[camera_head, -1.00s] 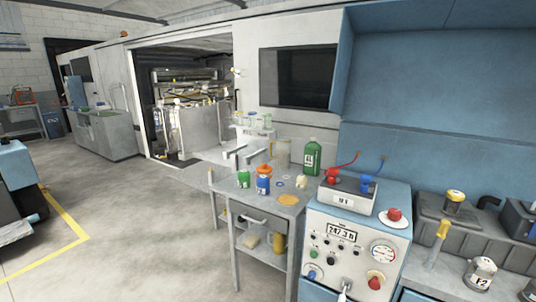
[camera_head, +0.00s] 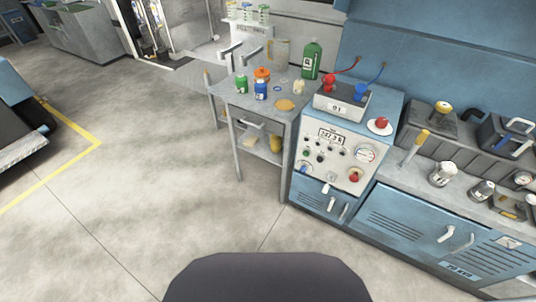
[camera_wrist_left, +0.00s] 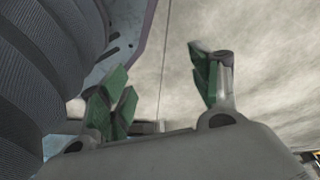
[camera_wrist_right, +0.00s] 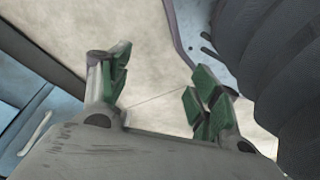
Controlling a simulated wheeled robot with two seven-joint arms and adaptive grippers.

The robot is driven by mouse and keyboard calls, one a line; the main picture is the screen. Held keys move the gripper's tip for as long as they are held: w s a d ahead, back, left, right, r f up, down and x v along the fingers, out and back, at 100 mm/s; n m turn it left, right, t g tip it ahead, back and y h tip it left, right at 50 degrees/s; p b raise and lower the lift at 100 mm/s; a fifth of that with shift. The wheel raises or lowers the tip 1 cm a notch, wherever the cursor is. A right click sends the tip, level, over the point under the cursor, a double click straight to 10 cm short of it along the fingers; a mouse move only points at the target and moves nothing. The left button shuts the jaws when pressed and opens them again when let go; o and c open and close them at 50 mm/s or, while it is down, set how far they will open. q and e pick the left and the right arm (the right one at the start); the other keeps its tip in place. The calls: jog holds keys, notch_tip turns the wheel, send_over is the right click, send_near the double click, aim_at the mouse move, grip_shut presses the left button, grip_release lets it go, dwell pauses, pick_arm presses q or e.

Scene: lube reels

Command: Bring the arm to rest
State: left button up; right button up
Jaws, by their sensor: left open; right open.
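My left gripper (camera_wrist_left: 160,90) shows in the left wrist view with its green-padded fingers apart and nothing between them. Bare concrete floor lies beyond it. My right gripper (camera_wrist_right: 158,92) shows in the right wrist view, also open and empty over the floor. Dark ribbed parts of my own arms fill a side of each wrist view. Neither arm nor gripper appears in the head view.
A grey metal cart (camera_head: 254,107) carries a green bottle (camera_head: 312,59) and small containers. A control console (camera_head: 334,150) stands beside it, then a blue cabinet bench (camera_head: 440,226). A yellow floor line (camera_head: 78,158) runs at left. The central floor is clear.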

pick_arm(q)
jog(key=s+a+r+p, duration=0.2)
jog(key=s+p, duration=0.5)
jog(key=s+a+r+g+p, duration=0.1)
jog(key=s+a+r+p, duration=0.1)
jog(key=s+p, duration=0.5)
jog(key=shift+s+a+r+y+p, duration=0.3)
jog(key=shift+a+r+y+p, duration=0.1)
jog(key=shift+a, duration=0.35)
pick_arm(e)
jog(key=s+d+r, duration=0.2)
jog(key=s, duration=0.5)
jog(key=s+d+r+g, duration=0.1)
jog(key=s+d+r, duration=0.1)
jog(key=s, duration=0.5)
jog(key=shift+s+d+r+h, duration=0.3)
jog(key=shift+d+r+h, duration=0.1)
jog(key=shift+d, duration=0.35)
